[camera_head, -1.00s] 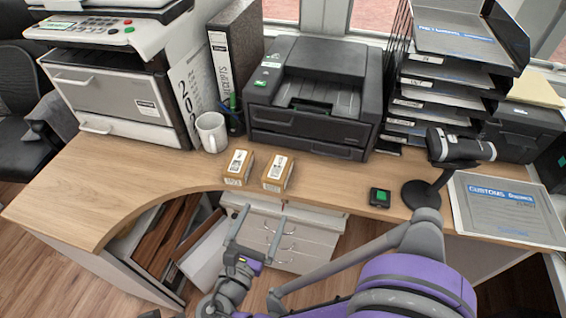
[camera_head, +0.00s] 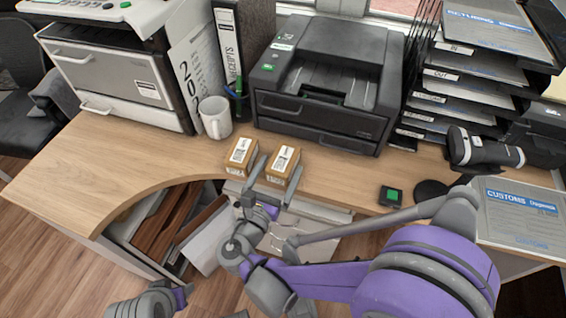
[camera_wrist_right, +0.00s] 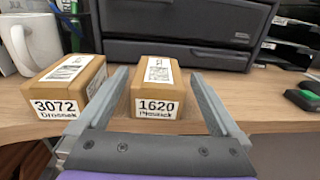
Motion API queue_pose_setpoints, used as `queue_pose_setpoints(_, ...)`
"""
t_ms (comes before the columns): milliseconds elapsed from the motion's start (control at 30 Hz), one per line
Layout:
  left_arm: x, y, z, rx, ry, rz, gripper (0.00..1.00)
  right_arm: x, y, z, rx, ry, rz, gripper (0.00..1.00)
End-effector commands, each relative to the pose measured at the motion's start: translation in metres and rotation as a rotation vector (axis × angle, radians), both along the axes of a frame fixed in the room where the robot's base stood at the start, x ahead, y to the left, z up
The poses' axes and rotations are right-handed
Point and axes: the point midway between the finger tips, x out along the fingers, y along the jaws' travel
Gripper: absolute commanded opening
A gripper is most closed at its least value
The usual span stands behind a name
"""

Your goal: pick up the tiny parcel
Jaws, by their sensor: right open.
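Two small brown box parcels with white labels stand side by side near the desk's front edge. The left parcel (camera_head: 241,155) reads 3072 in the right wrist view (camera_wrist_right: 66,82). The right parcel (camera_head: 283,164) reads 1620 in the right wrist view (camera_wrist_right: 156,88). My right gripper (camera_head: 280,163) is open and empty at the desk edge. In the wrist view its fingers (camera_wrist_right: 158,72) spread either side of the 1620 parcel, the left finger in line with the gap between the parcels. I cannot tell whether they touch it. My left gripper's fingers do not show.
A white mug (camera_head: 215,117) and pen holder (camera_head: 237,104) stand behind the parcels. A black printer (camera_head: 325,85) is close behind too. The desk left of the parcels is clear.

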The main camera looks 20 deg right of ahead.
Motion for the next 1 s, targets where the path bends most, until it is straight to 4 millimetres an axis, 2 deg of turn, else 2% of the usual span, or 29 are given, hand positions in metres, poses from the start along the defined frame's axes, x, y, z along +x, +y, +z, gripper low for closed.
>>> queue_pose_setpoints(100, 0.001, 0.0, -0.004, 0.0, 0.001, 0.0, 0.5, 0.017, -0.012, 0.001, -0.001, 0.001, -0.004, 1.0)
queue_pose_setpoints(200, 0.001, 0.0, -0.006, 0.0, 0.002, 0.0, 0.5, 0.025, -0.018, 0.001, 0.0, 0.0, -0.003, 1.0)
queue_pose_setpoints(500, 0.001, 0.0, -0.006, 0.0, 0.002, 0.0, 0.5, 0.029, -0.02, 0.002, 0.001, -0.001, 0.0, 1.0)
queue_pose_setpoints(1000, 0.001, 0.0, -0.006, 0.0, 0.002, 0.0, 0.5, 0.029, -0.02, 0.002, 0.0, 0.0, 0.0, 0.1)
